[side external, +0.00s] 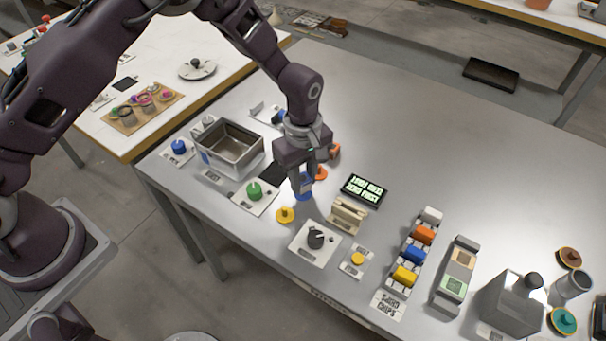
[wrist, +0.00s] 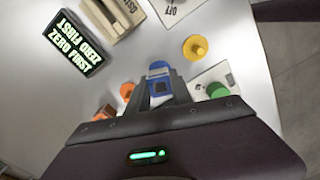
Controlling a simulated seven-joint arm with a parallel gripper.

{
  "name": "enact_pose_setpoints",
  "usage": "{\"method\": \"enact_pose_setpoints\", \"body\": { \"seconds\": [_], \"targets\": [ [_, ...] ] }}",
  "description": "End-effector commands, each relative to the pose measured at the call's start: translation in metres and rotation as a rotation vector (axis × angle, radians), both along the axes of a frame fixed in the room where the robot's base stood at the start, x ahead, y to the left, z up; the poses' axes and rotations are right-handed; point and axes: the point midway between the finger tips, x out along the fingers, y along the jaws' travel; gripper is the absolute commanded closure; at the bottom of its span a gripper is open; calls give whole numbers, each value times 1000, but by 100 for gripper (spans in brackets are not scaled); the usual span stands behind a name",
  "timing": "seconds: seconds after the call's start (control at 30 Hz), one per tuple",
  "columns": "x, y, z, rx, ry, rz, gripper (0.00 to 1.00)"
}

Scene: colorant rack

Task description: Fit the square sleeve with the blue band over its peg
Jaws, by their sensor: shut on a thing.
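My gripper (side external: 303,176) points down and is shut on the square sleeve with the blue band (wrist: 161,86).
A yellow peg (side external: 285,214) and an orange peg (side external: 320,173) stand close by, with an orange block (side external: 334,152) behind. A green knob (side external: 254,190), a metal bin (side external: 228,146), a beige holder (side external: 347,214) and a lit display (side external: 365,189) surround the spot.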

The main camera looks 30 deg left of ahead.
Motion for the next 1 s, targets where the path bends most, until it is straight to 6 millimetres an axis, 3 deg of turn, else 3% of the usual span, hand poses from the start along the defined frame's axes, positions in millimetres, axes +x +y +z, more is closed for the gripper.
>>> {"method": "enact_pose_setpoints", "body": {
  "seconds": [0.97,1.0],
  "targets": [
    [0,0,-20,0,0,0,100],
    [0,0,-20,0,0,0,66]
  ]
}}
